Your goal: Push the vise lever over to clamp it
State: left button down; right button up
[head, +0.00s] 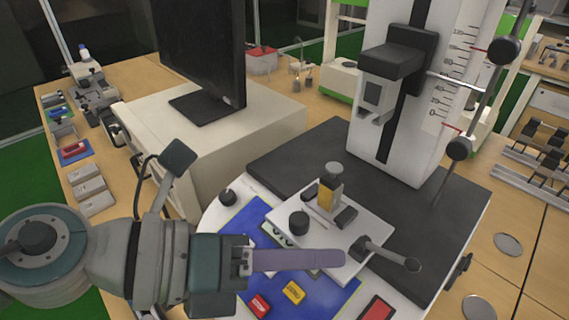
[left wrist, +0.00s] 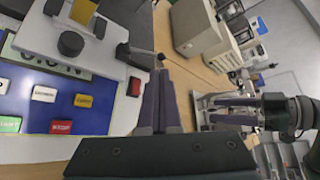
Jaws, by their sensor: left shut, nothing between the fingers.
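The vise is a white plate (head: 345,233) with black knobs, and a yellow block (head: 326,194) stands on it. Its lever (head: 390,256) is a grey rod with a rounded end, pointing right and toward the front from a dark pivot. In the left wrist view the lever (left wrist: 142,59) lies just beyond my fingertips. My left gripper (head: 342,260) is shut and empty, its purple-grey fingers over the plate's front edge, just left of the pivot. I cannot tell whether they touch the lever. My right gripper (left wrist: 210,109) shows only in the left wrist view, its fingers apart.
The blue control panel (head: 240,222) with coloured buttons lies below the fingers, with a red button (head: 377,308) to its right. The tall test column (head: 420,120) rises behind the vise on a dark base (head: 450,220). A monitor (head: 205,60) stands at the left back.

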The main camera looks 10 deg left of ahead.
pick_arm(q)
jog(key=shift+r+v, duration=0.1)
jog(key=shift+v, duration=1.35)
jog(key=shift+r+v, duration=0.15)
jog(key=shift+v, duration=1.25)
jog(key=shift+d+r, duration=0.1)
jog(key=shift+d, duration=0.05)
